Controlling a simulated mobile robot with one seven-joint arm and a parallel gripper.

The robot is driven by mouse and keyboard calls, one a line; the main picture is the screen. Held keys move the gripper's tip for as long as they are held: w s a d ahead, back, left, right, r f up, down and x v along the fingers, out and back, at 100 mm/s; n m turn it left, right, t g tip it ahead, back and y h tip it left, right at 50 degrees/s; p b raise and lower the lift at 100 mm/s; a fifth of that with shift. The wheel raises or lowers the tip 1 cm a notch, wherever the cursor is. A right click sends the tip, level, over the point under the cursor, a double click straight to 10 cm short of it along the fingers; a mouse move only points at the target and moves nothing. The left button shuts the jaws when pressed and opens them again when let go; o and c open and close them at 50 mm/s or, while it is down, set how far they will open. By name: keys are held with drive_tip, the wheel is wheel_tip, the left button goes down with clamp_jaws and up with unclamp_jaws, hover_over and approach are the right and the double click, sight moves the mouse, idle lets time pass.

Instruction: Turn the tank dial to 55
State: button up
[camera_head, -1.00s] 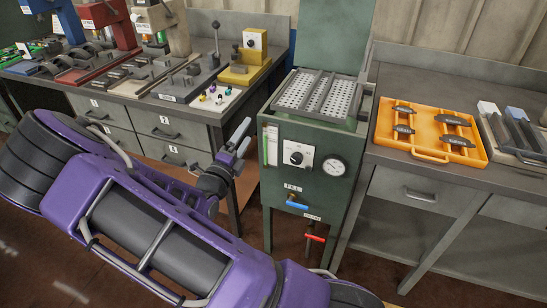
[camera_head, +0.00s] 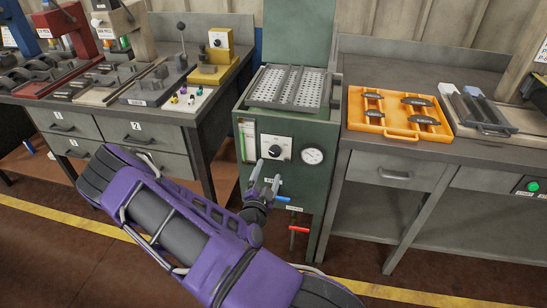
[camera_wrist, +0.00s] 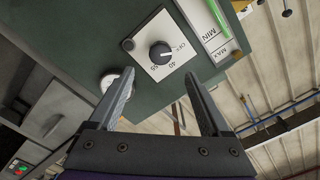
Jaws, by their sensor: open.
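The tank dial is a black knob (camera_head: 276,151) on a white plate on the front of the green tank (camera_head: 300,190). In the wrist view the dial (camera_wrist: 161,53) sits ahead of the fingers, with OFF, 40 and 55 printed around it. Its white pointer mark appears on the side facing OFF, though the exact setting is hard to read. My gripper (camera_head: 265,184) is open and empty, just below and in front of the dial in the head view. In the wrist view its two fingers (camera_wrist: 155,97) are spread, apart from the dial.
A round gauge (camera_head: 312,156) is right of the dial, a MIN/MAX level strip (camera_head: 248,140) left of it. Below are a blue-handled valve (camera_head: 283,199) and a red-handled one (camera_head: 299,229). An orange tray (camera_head: 394,132) with brake shoes lies on the right bench.

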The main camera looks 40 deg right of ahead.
sight(275, 153)
drive_tip(key=b+x, duration=0.1)
drive_tip(key=x, duration=0.7)
drive_tip(key=shift+w+d, duration=0.3)
clamp_jaws()
